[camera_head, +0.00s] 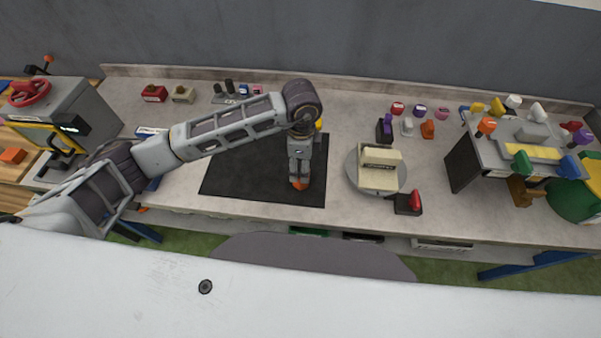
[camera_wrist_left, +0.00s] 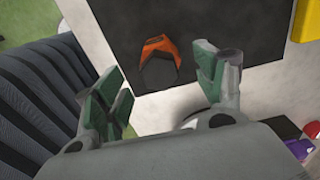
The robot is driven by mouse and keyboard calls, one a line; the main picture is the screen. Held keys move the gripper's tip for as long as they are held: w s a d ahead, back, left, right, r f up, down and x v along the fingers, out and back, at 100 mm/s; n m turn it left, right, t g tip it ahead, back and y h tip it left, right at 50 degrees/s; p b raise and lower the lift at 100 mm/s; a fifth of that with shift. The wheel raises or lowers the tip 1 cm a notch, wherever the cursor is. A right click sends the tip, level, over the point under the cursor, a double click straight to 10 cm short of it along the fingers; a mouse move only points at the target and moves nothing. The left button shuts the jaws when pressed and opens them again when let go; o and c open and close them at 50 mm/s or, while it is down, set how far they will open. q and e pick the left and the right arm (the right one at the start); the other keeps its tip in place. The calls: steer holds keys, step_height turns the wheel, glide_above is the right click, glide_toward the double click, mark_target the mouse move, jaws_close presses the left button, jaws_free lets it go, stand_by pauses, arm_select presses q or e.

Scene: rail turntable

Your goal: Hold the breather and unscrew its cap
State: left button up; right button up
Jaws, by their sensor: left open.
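An orange and dark grey piece (camera_wrist_left: 158,60), probably the breather with its cap, shows on the black mat (camera_wrist_left: 205,22) in the left wrist view. Its cap and body cannot be told apart clearly. In the head view only an orange bit of it (camera_head: 299,185) shows at the tip of my left gripper (camera_head: 299,174), over the right part of the mat (camera_head: 235,178). My left gripper is open; its green-padded fingers (camera_wrist_left: 160,95) are apart on either side of the piece, with nothing held. My right gripper is in neither view.
A round turntable (camera_head: 375,188) with a cream block (camera_head: 380,158) stands right of the mat, with a red-handled switch (camera_head: 413,202) beside it. Several coloured knobs and a grey fixture (camera_head: 530,132) stand farther right. A grey machine (camera_head: 75,105) stands at left. The mat's left part is clear.

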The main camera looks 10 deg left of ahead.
mark_target(299, 186)
arm_select(q)
steer(key=shift+r, duration=2.65)
steer(key=r+m+p, duration=0.1)
steer(key=p, duration=0.1)
steer(key=shift+m+p, duration=0.35)
steer(key=shift+m, duration=0.05)
steer(key=shift+r+m+p, duration=0.1)
steer(key=shift+m+p, duration=0.7)
steer(key=shift+p, duration=0.05)
steer(key=shift+f+b, duration=4.05)
steer(key=shift+f, duration=2.9)
steer(key=c, duration=1.5)
